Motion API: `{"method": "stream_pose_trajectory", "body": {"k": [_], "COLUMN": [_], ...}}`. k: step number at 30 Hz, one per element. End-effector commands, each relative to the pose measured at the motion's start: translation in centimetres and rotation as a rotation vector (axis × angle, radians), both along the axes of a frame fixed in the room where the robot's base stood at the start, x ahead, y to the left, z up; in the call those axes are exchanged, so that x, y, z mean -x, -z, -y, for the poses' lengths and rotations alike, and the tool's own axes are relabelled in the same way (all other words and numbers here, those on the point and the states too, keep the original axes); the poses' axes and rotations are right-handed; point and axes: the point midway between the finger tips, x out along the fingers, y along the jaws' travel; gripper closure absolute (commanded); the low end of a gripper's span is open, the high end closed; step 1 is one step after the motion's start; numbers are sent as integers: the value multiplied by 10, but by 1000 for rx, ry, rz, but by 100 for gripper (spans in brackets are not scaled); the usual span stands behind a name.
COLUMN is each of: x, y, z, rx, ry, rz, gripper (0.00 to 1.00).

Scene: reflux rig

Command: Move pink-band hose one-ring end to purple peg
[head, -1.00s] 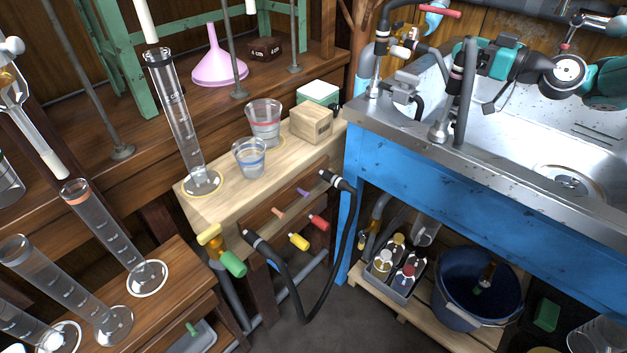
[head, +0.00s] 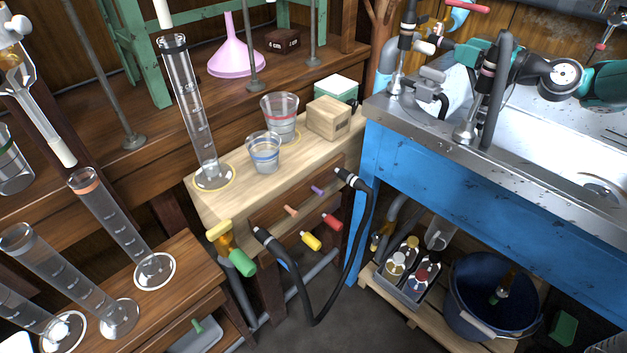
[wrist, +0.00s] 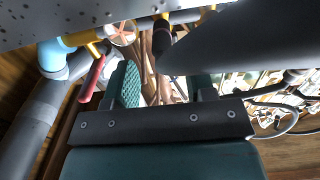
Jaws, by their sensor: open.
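The purple peg (head: 318,190) is bare, on the front of the small wooden bench. A dark hose with a pinkish band (head: 487,70) stands in an arch at the sink's left end; its ring counts are too small to tell. Another black hose (head: 315,318), with a blue band, hangs in a U below the bench pegs. My gripper (head: 446,46) is beside the arched hose, partly hidden behind it. In the wrist view my gripper (wrist: 165,88) has its teal fingers apart, with nothing held between them. A dark hose-like piece (wrist: 162,40) shows beyond the fingers.
Orange (head: 291,210), red (head: 332,222) and yellow (head: 311,241) pegs surround the purple one. Beakers (head: 264,152) and a wooden block (head: 329,118) stand on the bench. The metal sink (head: 540,135) and tap fittings crowd my gripper. A bucket (head: 488,300) stands below.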

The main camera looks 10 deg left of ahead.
Motion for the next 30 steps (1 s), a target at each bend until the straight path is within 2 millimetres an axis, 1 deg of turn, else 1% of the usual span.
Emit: {"method": "stream_pose_trajectory", "body": {"k": [1,6,12,17,30], "x": [-4,-18,-28,-31,-31], "y": [-3,1,0,0,0], "z": [-8,-27,-41,-45,-45], "rx": [0,2,1,0,0], "ry": [-4,-4,-4,-4,-3], "rz": [1,2,1,1,0], "gripper": [50,50,50,50,50]}}
